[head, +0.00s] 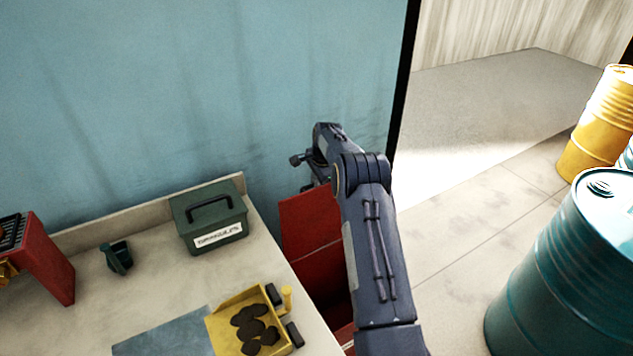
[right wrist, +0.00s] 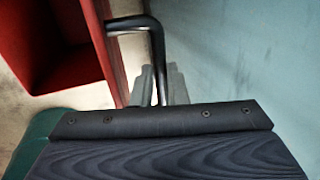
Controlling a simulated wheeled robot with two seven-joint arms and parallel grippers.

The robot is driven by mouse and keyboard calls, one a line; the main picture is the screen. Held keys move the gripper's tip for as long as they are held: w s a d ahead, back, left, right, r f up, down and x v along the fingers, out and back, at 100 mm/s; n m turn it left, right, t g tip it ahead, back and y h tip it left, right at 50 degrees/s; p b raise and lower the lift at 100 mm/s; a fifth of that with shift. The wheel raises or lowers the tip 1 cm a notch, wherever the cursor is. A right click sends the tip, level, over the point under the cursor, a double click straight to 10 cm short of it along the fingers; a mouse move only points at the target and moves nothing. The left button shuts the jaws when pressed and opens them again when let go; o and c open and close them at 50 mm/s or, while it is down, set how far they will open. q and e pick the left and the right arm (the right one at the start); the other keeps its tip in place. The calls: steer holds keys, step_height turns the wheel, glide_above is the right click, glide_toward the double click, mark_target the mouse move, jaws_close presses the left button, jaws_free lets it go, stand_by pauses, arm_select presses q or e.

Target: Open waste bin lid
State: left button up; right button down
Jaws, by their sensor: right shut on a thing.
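The red waste bin (head: 345,335) stands at the right end of the bench, partly hidden by my right arm. Its red lid (head: 308,222) appears raised and steeply tilted at the wall side, with a dark space below it. In the right wrist view, red bin walls (right wrist: 92,55) surround a dark opening at the upper left. A black bent handle (right wrist: 130,24) runs from the red edge to between my right fingers. My right gripper (head: 308,172) is at the top of the lid, shut on this handle; the fingers (right wrist: 163,88) show in the right wrist view. My left gripper is out of view.
The bench (head: 160,290) holds a green box (head: 210,222), a yellow tray (head: 222,328) with dark pieces and a red device (head: 45,265). A blue wall (head: 220,90) is close behind. A teal drum (head: 560,285) and yellow drum (head: 600,115) stand right; floor between is clear.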

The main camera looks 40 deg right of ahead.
steer(key=shift+w+r, duration=0.1)
steer(key=c, duration=1.4)
jaws_free()
steer(key=shift+c, duration=0.2)
steer(key=b+v, duration=0.1)
steer(key=v, duration=0.6)
steer(key=shift+s+r+b, duration=0.25)
steer(key=shift+r+b, duration=0.1)
steer(key=shift+f, duration=0.1)
